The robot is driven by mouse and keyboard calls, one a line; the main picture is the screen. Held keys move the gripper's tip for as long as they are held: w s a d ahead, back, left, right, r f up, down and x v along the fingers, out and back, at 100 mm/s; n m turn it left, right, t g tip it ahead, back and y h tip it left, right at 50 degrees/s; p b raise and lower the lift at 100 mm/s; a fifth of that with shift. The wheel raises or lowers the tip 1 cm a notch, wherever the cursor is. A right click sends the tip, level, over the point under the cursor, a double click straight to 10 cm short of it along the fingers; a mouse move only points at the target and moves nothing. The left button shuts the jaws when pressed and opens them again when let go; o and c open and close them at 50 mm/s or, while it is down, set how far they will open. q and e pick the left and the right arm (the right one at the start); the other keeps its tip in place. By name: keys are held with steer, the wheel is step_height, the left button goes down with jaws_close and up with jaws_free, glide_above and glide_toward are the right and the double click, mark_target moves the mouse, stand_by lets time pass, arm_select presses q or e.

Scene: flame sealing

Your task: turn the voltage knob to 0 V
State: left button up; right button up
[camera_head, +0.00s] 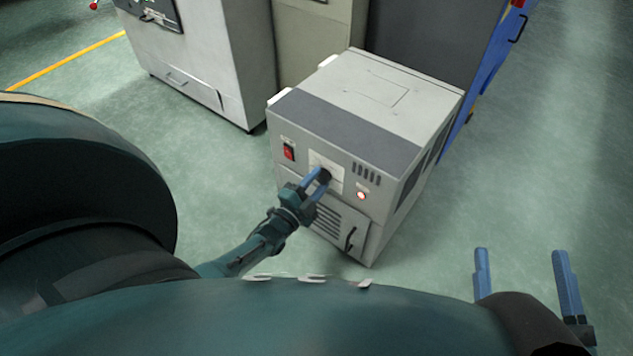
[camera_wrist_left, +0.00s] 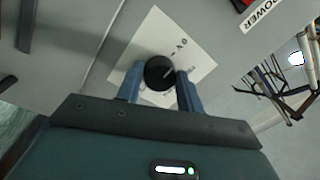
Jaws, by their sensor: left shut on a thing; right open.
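The voltage knob (camera_wrist_left: 158,73) is a round black knob with a light pointer line, on a white label plate (camera_wrist_left: 200,57) marked "0 V". In the head view the knob (camera_head: 325,175) sits on the front of a grey cabinet (camera_head: 400,95). My left gripper (camera_wrist_left: 160,85) is shut on the knob, one blue finger on each side. It also shows in the head view (camera_head: 318,180), reaching the panel from the lower left. The pointer line lies close to the "0 V" mark, but its exact alignment is hard to tell. My right gripper (camera_head: 522,275) is open and empty at the lower right.
A red power switch (camera_head: 289,152) is left of the knob, and a lit red lamp (camera_head: 361,195) is to its right. Vent slots and a lower door with a black handle (camera_head: 350,238) are on the front. Other machines (camera_head: 200,60) stand behind. The green floor at right is clear.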

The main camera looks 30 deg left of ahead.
stand_by(0.5)
arm_select(q)
steer(key=o, duration=1)
steer(key=shift+s, duration=0.1)
